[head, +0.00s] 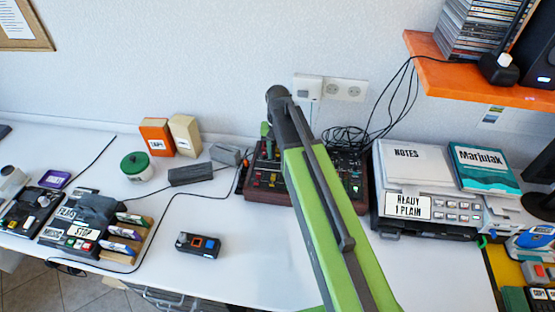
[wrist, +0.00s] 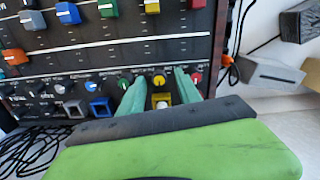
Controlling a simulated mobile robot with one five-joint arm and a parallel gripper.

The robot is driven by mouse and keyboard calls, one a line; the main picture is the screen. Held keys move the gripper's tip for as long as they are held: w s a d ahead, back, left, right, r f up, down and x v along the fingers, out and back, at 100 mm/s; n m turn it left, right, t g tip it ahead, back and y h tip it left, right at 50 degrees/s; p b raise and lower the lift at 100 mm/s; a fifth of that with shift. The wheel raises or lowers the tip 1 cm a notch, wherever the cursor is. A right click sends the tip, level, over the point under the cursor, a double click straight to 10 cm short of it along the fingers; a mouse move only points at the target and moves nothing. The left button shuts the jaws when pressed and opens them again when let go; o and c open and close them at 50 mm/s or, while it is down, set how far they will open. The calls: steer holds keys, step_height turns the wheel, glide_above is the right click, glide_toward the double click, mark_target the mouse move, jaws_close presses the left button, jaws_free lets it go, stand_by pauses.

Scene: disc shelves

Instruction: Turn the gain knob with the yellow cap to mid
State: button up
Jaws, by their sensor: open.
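The mixer panel (head: 265,192) lies on the white desk behind my arm, which hides part of it. In the wrist view, a small round knob with a yellow cap (wrist: 159,80) sits in a row between a green knob (wrist: 124,83) and a red knob (wrist: 195,77). My gripper (wrist: 160,76) is open, with one teal finger on each side of the yellow knob. I cannot tell whether the fingers touch it. A square yellow cap with a pale top (wrist: 160,102) shows lower down between the fingers. The knob's pointer is too small to read.
Grey (wrist: 75,108) and blue (wrist: 101,106) square caps stand left of the fingers. A grey box (head: 226,154) and black cables (head: 345,138) are near the mixer. A printer (head: 430,215) stands at right, below an orange shelf (head: 480,75).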

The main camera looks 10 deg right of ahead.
steer(key=shift+r, duration=0.1)
jaws_close()
steer(key=shift+n, duration=0.5)
jaws_free()
